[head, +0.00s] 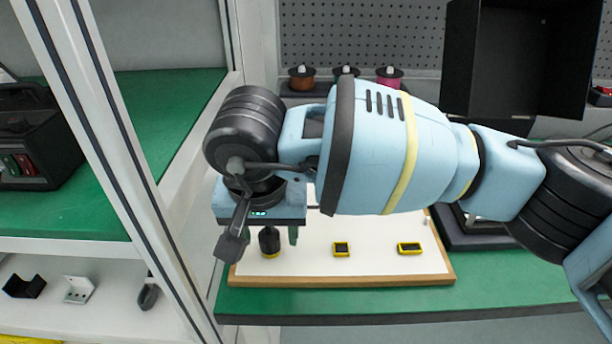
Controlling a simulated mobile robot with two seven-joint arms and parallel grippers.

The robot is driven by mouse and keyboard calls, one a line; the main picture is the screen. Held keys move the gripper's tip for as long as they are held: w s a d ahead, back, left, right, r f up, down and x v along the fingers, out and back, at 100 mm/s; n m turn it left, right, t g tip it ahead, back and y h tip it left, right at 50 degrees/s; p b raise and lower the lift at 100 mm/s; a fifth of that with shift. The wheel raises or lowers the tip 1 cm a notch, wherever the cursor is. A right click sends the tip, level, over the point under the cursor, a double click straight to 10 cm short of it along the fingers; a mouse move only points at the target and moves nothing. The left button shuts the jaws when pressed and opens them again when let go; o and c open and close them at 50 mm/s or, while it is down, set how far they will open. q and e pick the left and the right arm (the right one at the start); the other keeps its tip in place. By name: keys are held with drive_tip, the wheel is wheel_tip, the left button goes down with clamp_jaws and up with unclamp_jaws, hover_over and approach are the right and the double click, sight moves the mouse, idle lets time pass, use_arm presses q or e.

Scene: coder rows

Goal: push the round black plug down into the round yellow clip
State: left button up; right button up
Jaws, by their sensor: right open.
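The round black plug (269,238) stands upright at the left of the white board, under my right gripper. The round yellow clip (271,255) shows as a thin yellow edge at the plug's foot. I cannot tell how deep the plug sits in it. My right gripper (267,236) points down over the plug and is open. One finger shows just right of the plug; the other is mostly hidden behind a dark grey part of my arm. My left gripper is not in view.
The white board (375,275) has a wooden rim and lies on a green bench (500,285). Two yellow clips with black pieces, a middle one (341,249) and a right one (410,248), sit on it. A white frame post (120,160) stands left. Spools (389,77) stand behind.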

drive_tip(key=shift+r, duration=0.1)
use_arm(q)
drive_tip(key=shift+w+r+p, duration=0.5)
use_arm(e)
wheel_tip(320, 180, up, 8)
drive_tip(key=s, duration=0.1)
drive_tip(key=shift+s+f, duration=0.25)
drive_tip(key=shift+s, duration=0.05)
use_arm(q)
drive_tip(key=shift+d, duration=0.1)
